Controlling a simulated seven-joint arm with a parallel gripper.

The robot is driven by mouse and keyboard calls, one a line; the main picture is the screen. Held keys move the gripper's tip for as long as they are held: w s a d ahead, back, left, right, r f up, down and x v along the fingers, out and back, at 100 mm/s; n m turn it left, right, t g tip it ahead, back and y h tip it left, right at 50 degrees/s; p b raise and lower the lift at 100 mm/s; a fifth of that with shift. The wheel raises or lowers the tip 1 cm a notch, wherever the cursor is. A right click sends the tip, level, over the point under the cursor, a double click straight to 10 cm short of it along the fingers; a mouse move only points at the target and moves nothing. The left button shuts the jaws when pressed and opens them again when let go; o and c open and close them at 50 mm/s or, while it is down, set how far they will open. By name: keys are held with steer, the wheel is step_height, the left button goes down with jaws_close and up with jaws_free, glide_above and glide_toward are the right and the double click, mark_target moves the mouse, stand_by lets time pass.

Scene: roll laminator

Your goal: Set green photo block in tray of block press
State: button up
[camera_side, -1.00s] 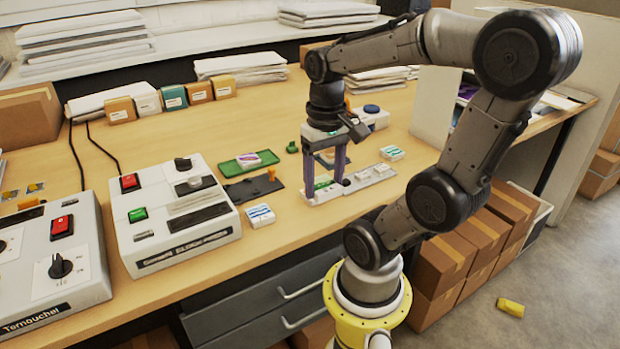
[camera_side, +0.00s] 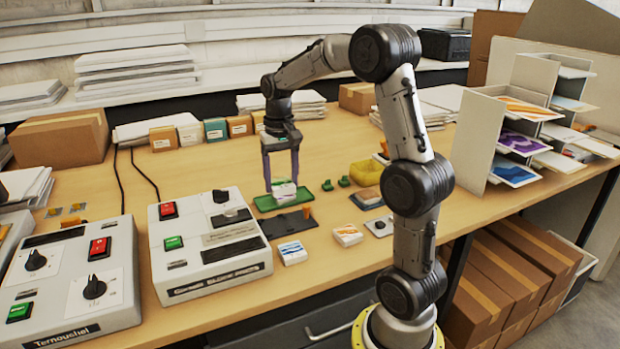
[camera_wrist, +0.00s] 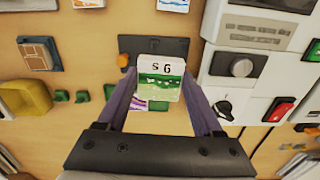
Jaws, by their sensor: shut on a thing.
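The green photo block (camera_wrist: 162,88) is white with a green picture and printed characters on top. My gripper (camera_side: 283,190) is shut on it, with a purple finger on each side. It also shows in the wrist view (camera_wrist: 160,80). In the side view the held block is over the green tray (camera_side: 262,204); the exact gap is unclear. A purple-marked block (camera_wrist: 140,103) shows partly below it in the wrist view. The white machine with a label that appears to read block press (camera_side: 209,250) stands left of the green tray. A dark plate (camera_side: 279,227) with an orange knob lies in front.
A blue-marked block (camera_side: 292,253) and an orange-marked block (camera_side: 347,235) lie in front. A yellow bin (camera_side: 366,174) and small green pieces (camera_side: 343,181) are to the right. Several small boxes (camera_side: 215,131) line the back. A second control machine (camera_side: 70,275) stands at left.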

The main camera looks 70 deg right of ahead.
glide_toward(276, 227)
steer(key=shift+f, duration=2.95)
steer(key=shift+f, duration=0.35)
steer(key=o, duration=1.1)
steer(key=shift+r, duration=0.15)
steer(key=shift+r, duration=1.35)
steer(key=o, duration=0.3)
